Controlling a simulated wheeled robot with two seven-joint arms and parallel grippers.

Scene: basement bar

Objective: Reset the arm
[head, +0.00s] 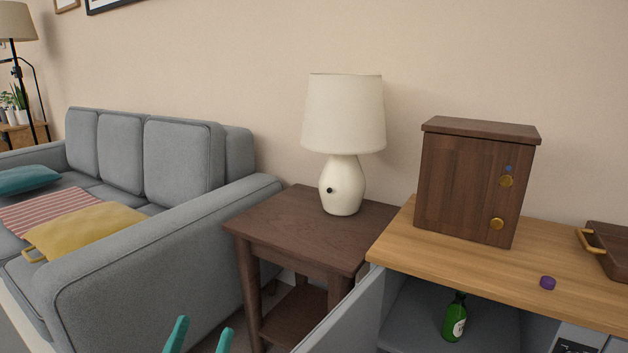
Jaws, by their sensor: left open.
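My left gripper (198,338) shows at the bottom edge of the head view, left of centre. Only its two teal fingertips are in the picture. They stand apart with nothing visible between them, in front of the sofa's near end and left of the side table. The rest of the left arm is out of the picture. My right gripper is not in view.
A grey sofa (150,262) fills the left. A dark side table (262,228) bears a white lamp (343,185). At right, a wood-topped cabinet (400,250) holds a wooden box (465,190). Its open door (345,318) juts forward; a green bottle (455,318) stands inside.

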